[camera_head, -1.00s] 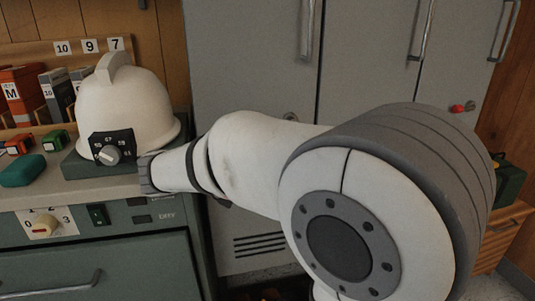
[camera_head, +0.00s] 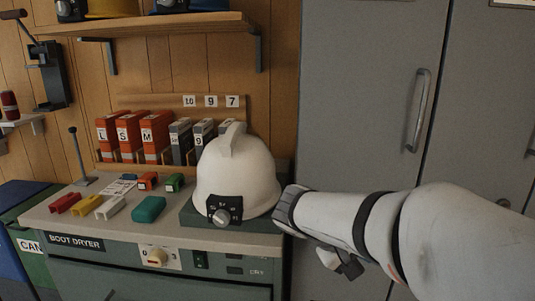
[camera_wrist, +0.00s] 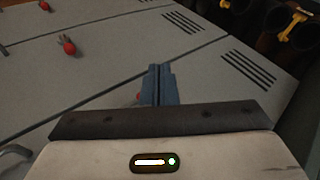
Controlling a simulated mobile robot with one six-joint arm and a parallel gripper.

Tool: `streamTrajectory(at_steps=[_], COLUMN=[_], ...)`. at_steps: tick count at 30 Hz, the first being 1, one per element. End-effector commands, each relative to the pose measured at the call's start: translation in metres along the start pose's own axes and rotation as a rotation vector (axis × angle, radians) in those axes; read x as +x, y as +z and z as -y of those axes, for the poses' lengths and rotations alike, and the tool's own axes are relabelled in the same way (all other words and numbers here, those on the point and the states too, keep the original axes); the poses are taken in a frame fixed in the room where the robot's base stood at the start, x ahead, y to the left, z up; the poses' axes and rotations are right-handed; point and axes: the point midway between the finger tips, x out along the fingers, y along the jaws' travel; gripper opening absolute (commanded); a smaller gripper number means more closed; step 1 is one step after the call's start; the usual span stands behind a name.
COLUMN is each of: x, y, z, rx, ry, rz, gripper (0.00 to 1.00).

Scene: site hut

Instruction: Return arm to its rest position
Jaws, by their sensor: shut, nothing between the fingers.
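My gripper (camera_wrist: 160,82) shows in the wrist view with its two blue-grey fingers together and nothing between them. Grey locker doors lie beyond the fingers. In the head view my arm reaches in from the right, its near-left end beside the white helmet (camera_head: 236,172). Whether arm and helmet touch is unclear. The fingers cannot be made out clearly in the head view.
The boot dryer (camera_head: 170,262) carries the helmet on a dark stand, a teal block (camera_head: 149,209) and several small coloured clips. Orange and grey boxes stand behind. A shelf (camera_head: 150,28) hangs above. Grey lockers (camera_head: 365,90) are behind the arm.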

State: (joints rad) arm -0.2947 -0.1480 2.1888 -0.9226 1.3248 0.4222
Motion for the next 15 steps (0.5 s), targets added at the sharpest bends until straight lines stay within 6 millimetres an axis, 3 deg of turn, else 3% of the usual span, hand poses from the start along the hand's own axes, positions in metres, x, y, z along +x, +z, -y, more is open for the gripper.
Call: streamTrajectory(at_steps=[1,9,15], x=[-0.015,-0.058,-0.102], y=[0.013,0.061,0.081], z=[-0.018,-0.027,-0.038], rx=[0.007,0.065,0.162], ry=[-0.067,-0.425,-0.657], rz=[0.014,0.024,-0.02], gripper=[0.0,0.0,0.0])
